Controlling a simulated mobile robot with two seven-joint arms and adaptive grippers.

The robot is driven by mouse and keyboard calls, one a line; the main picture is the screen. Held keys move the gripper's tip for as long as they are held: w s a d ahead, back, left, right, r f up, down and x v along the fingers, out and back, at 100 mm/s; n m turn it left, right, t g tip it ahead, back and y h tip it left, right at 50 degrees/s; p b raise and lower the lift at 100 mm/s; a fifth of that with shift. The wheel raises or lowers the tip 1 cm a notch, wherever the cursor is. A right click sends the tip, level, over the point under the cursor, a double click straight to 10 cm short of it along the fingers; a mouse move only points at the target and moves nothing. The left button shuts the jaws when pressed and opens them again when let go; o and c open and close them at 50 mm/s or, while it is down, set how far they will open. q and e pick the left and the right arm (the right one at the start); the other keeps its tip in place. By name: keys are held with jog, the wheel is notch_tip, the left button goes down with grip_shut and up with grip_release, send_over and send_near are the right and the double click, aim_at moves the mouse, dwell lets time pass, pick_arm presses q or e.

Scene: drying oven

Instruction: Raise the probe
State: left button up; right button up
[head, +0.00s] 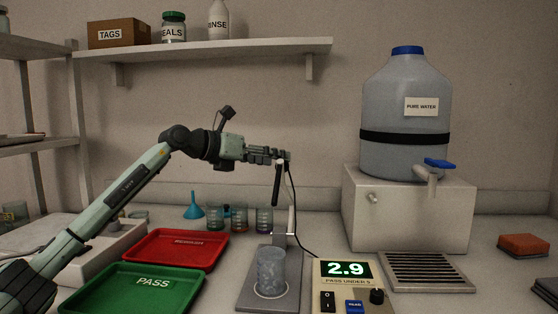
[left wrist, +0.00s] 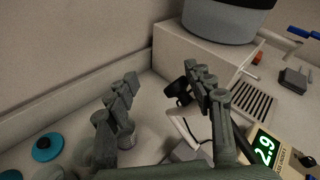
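The black probe (head: 277,185) hangs nearly upright from the pale stand post (head: 291,222), its lower end above the beaker (head: 271,270) in the head view. The beaker holds cloudy grey-blue contents and stands on the grey stand plate (head: 243,291). My left gripper (head: 287,157) is level with the probe's top. In the left wrist view my left gripper (left wrist: 161,73) has its fingers wide apart; a black part of the probe assembly (left wrist: 178,93) shows beside the right-hand finger. I cannot tell whether they touch. My right gripper is out of view.
The meter (head: 345,283) reads 2.9 and a cable runs to it. A red tray (head: 176,246) and a green PASS tray (head: 137,288) lie left. Small jars (head: 239,218) stand behind. A water jug (head: 405,115) on a white block (head: 408,208) stands right.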

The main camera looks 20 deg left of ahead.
pick_arm(q)
jog(key=s+a+r, duration=0.3)
jog(key=r, duration=0.1)
jog(key=shift+s+a+p, duration=0.25)
jog(key=shift+p, duration=0.15)
jog(key=shift+r, duration=0.1)
dwell(0.5)
jog(key=v, duration=1.2)
dwell(0.3)
